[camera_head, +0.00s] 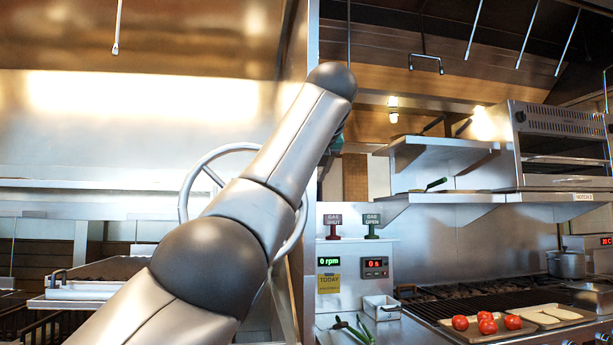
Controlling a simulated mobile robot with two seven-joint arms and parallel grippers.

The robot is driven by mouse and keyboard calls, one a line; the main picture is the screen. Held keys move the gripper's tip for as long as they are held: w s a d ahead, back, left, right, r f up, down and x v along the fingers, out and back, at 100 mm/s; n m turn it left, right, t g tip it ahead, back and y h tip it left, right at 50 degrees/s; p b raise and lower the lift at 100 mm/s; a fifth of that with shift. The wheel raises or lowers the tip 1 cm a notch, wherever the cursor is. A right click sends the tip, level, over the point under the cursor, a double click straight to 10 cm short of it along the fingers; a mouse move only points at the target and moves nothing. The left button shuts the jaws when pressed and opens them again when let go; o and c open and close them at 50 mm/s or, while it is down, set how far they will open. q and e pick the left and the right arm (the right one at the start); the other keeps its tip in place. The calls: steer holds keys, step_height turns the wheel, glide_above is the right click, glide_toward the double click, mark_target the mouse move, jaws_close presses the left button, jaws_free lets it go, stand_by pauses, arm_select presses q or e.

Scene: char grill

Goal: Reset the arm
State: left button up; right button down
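One of my arms, coming in from the lower left, reaches up across the middle of the head view, with a bent joint near the top centre. From its place in the picture I take it to be my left arm. Its gripper cannot be made out; a small teal patch shows behind the raised arm link, and I cannot tell what it is. My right arm and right gripper do not show.
A steel shelf (440,202) and a salamander oven (560,145) are above. A large handwheel (186,197) is partly behind my arm. Green vegetables (355,330) lie at bottom centre.

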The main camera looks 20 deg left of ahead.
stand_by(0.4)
